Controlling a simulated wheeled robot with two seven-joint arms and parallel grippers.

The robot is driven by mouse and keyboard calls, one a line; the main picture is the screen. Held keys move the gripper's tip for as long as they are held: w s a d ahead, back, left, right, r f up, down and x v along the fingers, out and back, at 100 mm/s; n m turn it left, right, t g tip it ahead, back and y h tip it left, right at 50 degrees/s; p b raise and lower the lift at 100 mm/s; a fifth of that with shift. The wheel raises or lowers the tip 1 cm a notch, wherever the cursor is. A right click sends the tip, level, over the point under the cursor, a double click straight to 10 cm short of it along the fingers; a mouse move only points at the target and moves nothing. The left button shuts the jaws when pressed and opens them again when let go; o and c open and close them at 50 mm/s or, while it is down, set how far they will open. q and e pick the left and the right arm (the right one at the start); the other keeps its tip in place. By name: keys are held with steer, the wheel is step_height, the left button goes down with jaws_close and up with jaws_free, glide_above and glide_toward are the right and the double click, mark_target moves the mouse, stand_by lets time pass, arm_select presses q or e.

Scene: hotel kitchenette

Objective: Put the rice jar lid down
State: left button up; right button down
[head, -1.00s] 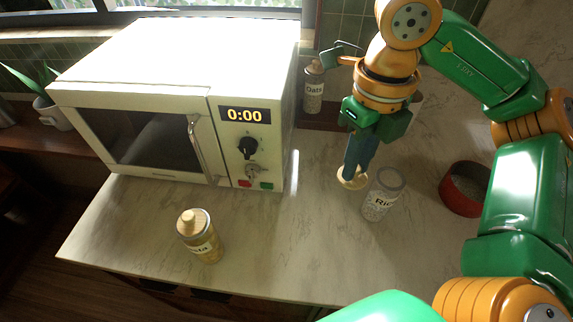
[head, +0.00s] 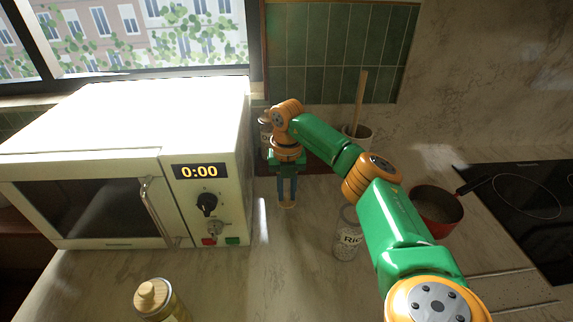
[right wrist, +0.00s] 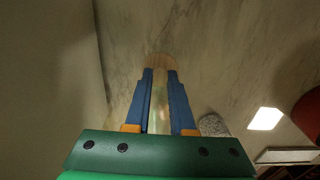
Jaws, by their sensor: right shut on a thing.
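My right gripper (head: 287,188) points down over the counter between the microwave and the rice jar. It is shut on the rice jar lid (head: 288,205), a pale wooden disc at the fingertips. In the right wrist view the lid (right wrist: 161,61) shows beyond the blue fingers (right wrist: 160,88). It is close to the counter, but I cannot tell whether it touches. The rice jar (head: 348,243), clear with a "Rice" label, stands upright to the right, partly behind my arm. Its speckled contents show in the right wrist view (right wrist: 212,125). My left gripper is out of view.
The white microwave (head: 120,125) stands left of the gripper. A lidded pasta jar (head: 158,300) is at the front. A jar (head: 265,135) and a utensil crock (head: 357,136) stand behind. A red pot (head: 437,212) and a black hob (head: 530,195) are at right. Counter (head: 285,270) in front is clear.

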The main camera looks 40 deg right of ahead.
mark_target(287, 194)
step_height(287, 194, down, 3)
steer(key=shift+w+f, duration=0.1)
steer(key=shift+f, duration=0.1)
steer(key=shift+f, duration=0.15)
steer(key=c, duration=0.8)
jaws_free()
steer(key=shift+o, duration=0.2)
step_height(287, 194, up, 12)
steer(key=shift+r, duration=0.2)
steer(key=shift+r, duration=0.1)
